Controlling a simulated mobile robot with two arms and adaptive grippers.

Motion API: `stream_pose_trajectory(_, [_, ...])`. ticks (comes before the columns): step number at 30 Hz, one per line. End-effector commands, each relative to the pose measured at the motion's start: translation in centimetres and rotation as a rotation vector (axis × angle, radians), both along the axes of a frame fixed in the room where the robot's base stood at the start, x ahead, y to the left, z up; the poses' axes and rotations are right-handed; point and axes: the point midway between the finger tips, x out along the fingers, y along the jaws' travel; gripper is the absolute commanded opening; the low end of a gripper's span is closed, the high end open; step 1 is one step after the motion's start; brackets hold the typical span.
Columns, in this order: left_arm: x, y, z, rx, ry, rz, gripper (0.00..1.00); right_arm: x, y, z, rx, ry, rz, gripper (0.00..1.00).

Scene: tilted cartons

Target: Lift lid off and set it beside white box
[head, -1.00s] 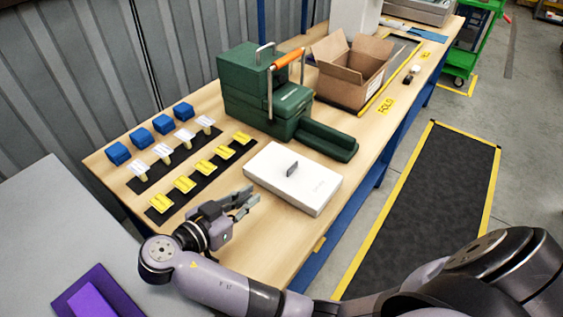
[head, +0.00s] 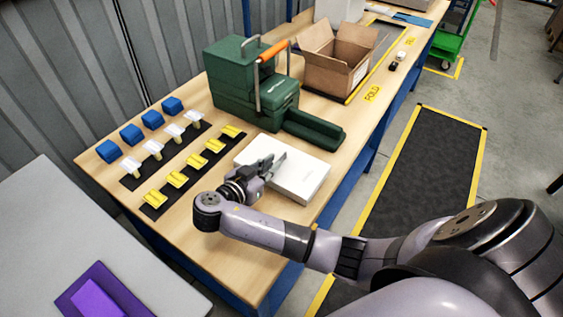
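The white box (head: 303,180) with its flat white lid lies on the wooden bench near the front edge. In the earlier view a small grey upright handle stands on the lid; now my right gripper (head: 274,161) is over that spot, and I cannot clearly separate handle from fingers. The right gripper reaches in from the left side of the box, low over the lid, with its fingers apart. Whether it touches the handle is unclear. The lid sits on the box. My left gripper is not in view.
A green case with an orange handle (head: 250,85) and a long green box (head: 314,131) stand just behind. An open carton (head: 335,62) is farther back. Yellow pieces (head: 196,161), white pieces and blue blocks (head: 131,134) fill the left. Bare bench (head: 237,255) lies in front.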

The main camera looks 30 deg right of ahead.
Motion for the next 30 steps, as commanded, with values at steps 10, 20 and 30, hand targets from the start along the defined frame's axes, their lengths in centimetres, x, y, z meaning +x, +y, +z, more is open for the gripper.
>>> stream_pose_trajectory(10, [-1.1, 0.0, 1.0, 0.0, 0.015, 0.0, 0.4, 1.4, -3.1, -0.9, -0.001, 0.001, 0.003, 0.09])
stream_pose_trajectory(20, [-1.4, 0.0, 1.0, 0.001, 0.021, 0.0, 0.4, 1.3, -3.0, -0.9, -0.001, 0.001, 0.003, 0.0])
stream_pose_trajectory(30, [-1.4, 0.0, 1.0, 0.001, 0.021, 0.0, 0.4, 1.3, -3.0, -0.9, -0.001, 0.001, 0.003, 0.0])
